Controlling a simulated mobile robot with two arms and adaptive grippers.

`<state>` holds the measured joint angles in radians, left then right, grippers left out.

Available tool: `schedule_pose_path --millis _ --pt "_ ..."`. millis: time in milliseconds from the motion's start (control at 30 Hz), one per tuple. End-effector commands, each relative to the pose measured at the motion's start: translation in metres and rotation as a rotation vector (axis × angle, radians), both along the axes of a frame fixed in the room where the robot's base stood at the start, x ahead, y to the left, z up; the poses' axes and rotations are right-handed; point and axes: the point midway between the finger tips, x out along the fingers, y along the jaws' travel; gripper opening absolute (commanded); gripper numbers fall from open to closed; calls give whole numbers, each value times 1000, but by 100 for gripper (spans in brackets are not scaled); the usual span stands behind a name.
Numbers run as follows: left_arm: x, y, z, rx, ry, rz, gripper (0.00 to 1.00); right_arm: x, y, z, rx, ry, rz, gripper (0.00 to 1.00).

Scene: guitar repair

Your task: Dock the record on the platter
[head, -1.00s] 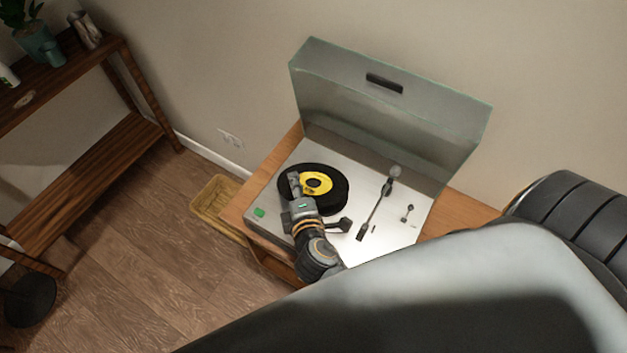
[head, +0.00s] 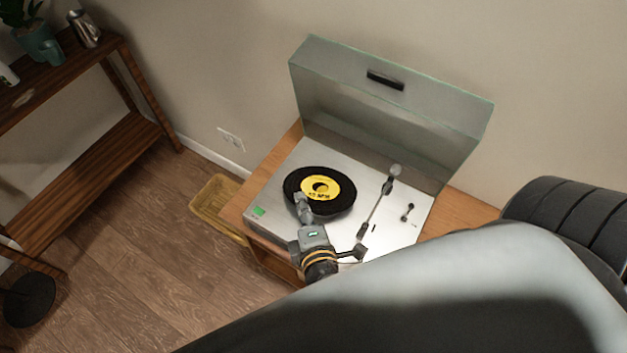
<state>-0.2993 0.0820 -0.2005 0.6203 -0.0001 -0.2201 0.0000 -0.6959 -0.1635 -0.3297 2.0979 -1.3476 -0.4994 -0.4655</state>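The record (head: 335,203), black with a yellow label, lies about flat on the left part of the silver record player deck (head: 285,168). The platter is hidden beneath it, and I cannot tell whether the record sits fully down. My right gripper (head: 332,226) is at the record's front edge with its fingers spread wide and nothing between them. One finger overlaps the record's front-left rim in the picture; I cannot tell whether it touches. The other finger is to the right, over the deck's front. My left gripper is out of view.
The tonearm (head: 376,212) stands right of the record. The tinted lid (head: 400,112) is raised behind the deck. The player stands on a wooden cabinet (head: 470,208).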

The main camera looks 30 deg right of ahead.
Motion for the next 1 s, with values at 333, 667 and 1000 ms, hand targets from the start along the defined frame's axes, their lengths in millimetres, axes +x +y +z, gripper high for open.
schedule_pose_path --millis 333,667,1000 --pt "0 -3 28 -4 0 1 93 -12 7 35 22 8 -13 21" --pt "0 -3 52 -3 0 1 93 -28 11 72 20 6 -14 21" --pt "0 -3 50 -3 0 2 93 -27 10 71 18 4 -14 21"
